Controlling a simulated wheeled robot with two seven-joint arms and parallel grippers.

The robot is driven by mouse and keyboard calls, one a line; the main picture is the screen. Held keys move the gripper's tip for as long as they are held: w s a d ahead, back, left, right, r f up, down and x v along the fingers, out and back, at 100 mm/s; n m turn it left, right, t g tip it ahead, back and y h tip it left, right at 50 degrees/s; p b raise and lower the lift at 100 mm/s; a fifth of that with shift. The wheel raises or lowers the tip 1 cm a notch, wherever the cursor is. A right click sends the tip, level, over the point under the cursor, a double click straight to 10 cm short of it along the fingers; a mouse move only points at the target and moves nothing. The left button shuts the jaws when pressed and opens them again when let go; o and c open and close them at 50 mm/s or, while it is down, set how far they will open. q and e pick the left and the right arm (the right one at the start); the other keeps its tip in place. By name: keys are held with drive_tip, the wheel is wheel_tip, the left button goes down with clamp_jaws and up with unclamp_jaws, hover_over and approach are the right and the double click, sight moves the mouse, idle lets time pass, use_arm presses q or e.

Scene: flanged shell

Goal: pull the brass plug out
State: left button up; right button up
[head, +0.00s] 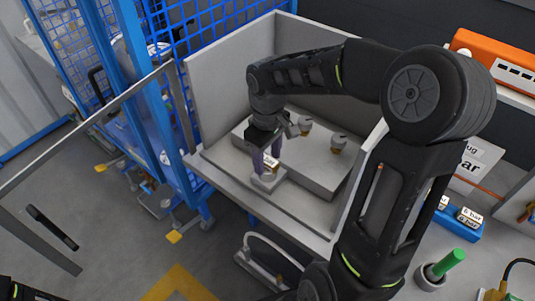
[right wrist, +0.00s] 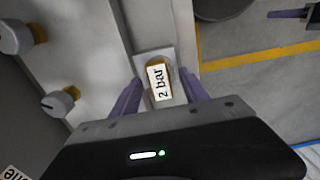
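The brass plug (right wrist: 158,81) sits in a small pale grey square block on the flanged shell, with a white "2 bar" label on its top and a yellow brass edge showing. It also shows in the head view (head: 271,164), small between the fingers. My right gripper (head: 266,160) is over it, pointing down. In the right wrist view its two purple fingers (right wrist: 159,88) stand on either side of the plug with a visible gap, so it looks open and not touching it. A purple finger (right wrist: 289,14), seemingly my left gripper's, shows at the top right of that view; its opening is hidden.
Two grey-capped brass fittings (head: 338,141) stand on the shell behind. A grey walled tray (head: 222,88) surrounds the shell. A blue mesh fence (head: 190,40) is to the left. A green-handled tool (head: 447,263) and a blue holder (head: 461,220) with bar-labelled pieces are at right.

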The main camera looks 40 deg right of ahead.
sight(267, 159)
clamp_jaws()
idle(0.3)
drive_tip(key=shift+r, duration=0.1)
drive_tip(key=shift+r+p, duration=2.35)
drive_tip(key=shift+r, duration=0.6)
